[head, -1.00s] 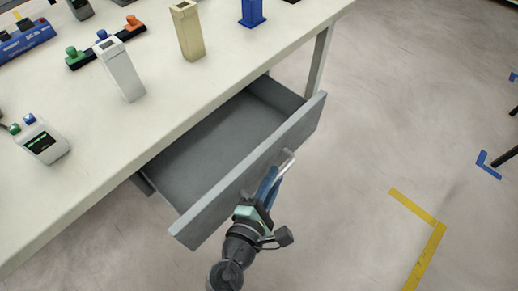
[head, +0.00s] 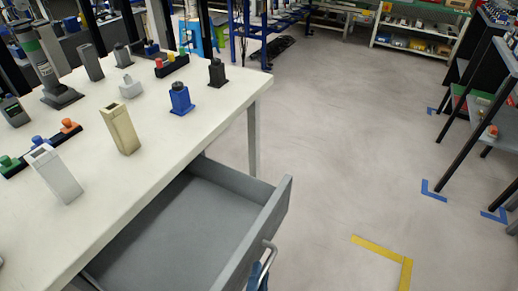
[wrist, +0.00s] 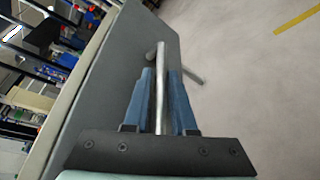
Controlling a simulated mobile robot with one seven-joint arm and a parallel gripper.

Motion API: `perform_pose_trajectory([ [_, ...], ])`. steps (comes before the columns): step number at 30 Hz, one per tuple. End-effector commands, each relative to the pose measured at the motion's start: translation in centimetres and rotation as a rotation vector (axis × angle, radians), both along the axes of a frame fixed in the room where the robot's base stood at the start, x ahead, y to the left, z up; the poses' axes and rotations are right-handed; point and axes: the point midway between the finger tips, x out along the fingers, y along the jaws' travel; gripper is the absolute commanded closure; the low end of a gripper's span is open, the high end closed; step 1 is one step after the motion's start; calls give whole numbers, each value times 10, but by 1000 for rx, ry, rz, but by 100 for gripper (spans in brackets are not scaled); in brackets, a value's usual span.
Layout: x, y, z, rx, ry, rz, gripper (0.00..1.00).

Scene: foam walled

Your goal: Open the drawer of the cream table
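The cream table (head: 178,133) has a grey drawer (head: 160,232) that stands pulled well out, its inside showing empty. Its metal bar handle (head: 268,258) is on the drawer front, near the bottom of the head view. The handle (wrist: 160,80) also shows in the wrist view, between the two blue fingers of my gripper (wrist: 161,85). Narrow gaps seem to show between the bar and the fingers, so the gripper looks open around the handle. In the head view only part of a blue finger shows at the bottom edge; the rest is cut off.
On the tabletop stand a beige block (head: 120,130), a white block (head: 55,175), a blue holder (head: 181,98) and several other small items. Dark-legged shelves (head: 490,110) stand at the right. The floor right of the drawer is clear, with yellow tape (head: 380,250).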

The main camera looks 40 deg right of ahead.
Motion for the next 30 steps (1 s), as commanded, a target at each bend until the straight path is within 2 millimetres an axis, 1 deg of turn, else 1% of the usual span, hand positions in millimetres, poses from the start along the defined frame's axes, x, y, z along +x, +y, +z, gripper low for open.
perform_pose_trajectory([
  [1, 0, 0, 0, 0, 0, 0, 65],
  [3, 0, 0, 0, 0, 0, 0, 53],
  [11, 0, 0, 0, -1, 0, -1, 53],
  [15, -5, 6, 2, 0, 2, 1, 53],
  [19, -18, 22, 6, 0, 3, 3, 53],
  [27, -55, 68, 20, 2, 2, 3, 53],
  [30, -66, 81, 24, 2, 2, 2, 53],
])
